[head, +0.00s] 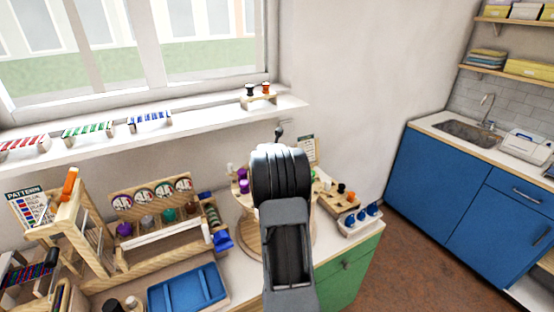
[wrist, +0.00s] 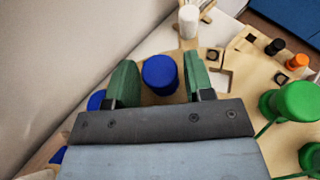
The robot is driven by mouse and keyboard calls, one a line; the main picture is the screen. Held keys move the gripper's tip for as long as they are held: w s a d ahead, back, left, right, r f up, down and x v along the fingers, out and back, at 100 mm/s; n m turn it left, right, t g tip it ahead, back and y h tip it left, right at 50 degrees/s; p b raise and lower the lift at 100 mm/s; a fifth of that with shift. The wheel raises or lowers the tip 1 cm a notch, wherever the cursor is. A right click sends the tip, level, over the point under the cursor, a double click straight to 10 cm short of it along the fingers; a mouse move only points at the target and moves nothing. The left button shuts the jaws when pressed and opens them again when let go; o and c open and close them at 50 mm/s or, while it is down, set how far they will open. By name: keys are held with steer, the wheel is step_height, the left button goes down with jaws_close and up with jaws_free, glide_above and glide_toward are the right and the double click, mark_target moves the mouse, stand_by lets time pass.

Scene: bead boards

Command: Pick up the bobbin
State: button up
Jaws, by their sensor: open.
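A blue bobbin (wrist: 160,73) stands on a pale wooden board (wrist: 213,118) in the wrist view. My gripper (wrist: 161,66) is open, with one green finger on the left of the blue bobbin and the other on its right. A narrow gap shows on each side. The bobbin's lower front is hidden by the gripper body. In the head view my arm hides both the blue bobbin and my fingers. Other bobbin-like pieces, green (wrist: 294,101), black (wrist: 275,46) and orange (wrist: 298,62), stand to the right in the wrist view.
A white peg (wrist: 188,21) stands just beyond the fingers. In the head view, a pegged rack (head: 155,205) and a blue tray (head: 188,288) are left of my arm. A holder with blue pieces (head: 360,222) is to the right. The windowsill (head: 215,112) runs behind.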

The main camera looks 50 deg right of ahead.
steer(key=c, duration=0.7)
